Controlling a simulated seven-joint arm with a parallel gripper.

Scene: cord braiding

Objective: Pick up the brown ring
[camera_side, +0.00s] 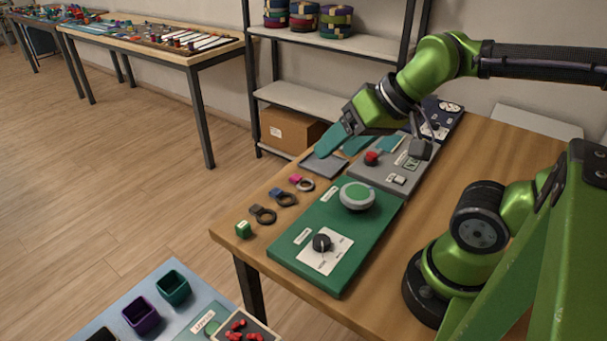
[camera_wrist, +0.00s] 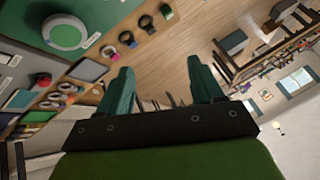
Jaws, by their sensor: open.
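Three small dark rings with coloured tabs lie in a row near the table's left edge in the side view. The ring closest to the green cube has a brownish tab and looks like the brown ring (camera_side: 266,216). It also seems to show in the wrist view (camera_wrist: 146,24), beyond the fingers. The other two are a blue-tabbed ring (camera_side: 288,199) and a pink-tabbed ring (camera_side: 306,185). My gripper (camera_side: 324,150) has teal fingers and hangs above the grey tablet farther back, apart from the rings. In the wrist view its fingers (camera_wrist: 159,65) are spread and empty.
A green cube (camera_side: 243,229) stands near the table corner. A green panel (camera_side: 318,262) with a round button and knob lies right of the rings. A grey panel (camera_side: 372,178) with a red button is farther back. A low tray table with cups stands in front.

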